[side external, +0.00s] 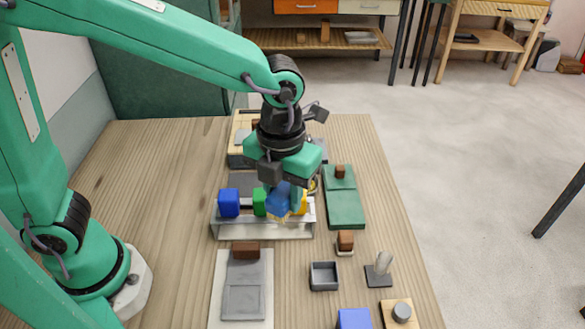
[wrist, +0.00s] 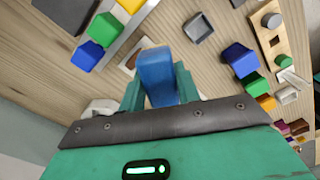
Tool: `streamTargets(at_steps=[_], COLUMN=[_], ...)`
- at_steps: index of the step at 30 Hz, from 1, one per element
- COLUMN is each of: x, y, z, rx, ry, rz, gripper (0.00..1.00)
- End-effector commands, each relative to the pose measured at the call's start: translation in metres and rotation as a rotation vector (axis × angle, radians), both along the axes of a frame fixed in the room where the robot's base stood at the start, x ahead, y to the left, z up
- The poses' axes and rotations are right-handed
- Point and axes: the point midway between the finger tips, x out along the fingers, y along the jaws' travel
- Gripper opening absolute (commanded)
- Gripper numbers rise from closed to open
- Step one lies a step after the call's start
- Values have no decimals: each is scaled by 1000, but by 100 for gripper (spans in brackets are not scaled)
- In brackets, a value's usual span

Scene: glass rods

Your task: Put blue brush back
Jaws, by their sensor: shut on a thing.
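My gripper (wrist: 158,92) is shut on a blue block-shaped piece, which I take to be the blue brush (wrist: 157,75).
A grey plate with a brown block (side external: 245,251) lies in front of the rack. A small grey open box (side external: 324,276), a green board (side external: 345,209), a brown-topped stamp (side external: 345,241) and another blue block (side external: 353,318) stand to the right. Bare wood lies left of the rack.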

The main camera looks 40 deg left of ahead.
Motion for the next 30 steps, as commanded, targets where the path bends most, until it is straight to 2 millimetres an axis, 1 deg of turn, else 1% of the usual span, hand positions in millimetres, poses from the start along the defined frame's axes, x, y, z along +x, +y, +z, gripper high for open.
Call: streamTargets(at_steps=[1,6,12,17,19,24,27,30], x=[-9,-38,-66,-84,-83,-83,-82,-82], y=[-10,-34,-54,-64,-63,-63,-63,-63], z=[0,0,-1,-1,-14,-37,-46,-50], rx=[-1,0,0,0,3,3,2,0], ry=[0,0,0,0,4,3,2,0], rz=[-32,-120,-202,-251,-247,-246,-246,-246], gripper=[11,11,11,11,11,11,11,11])
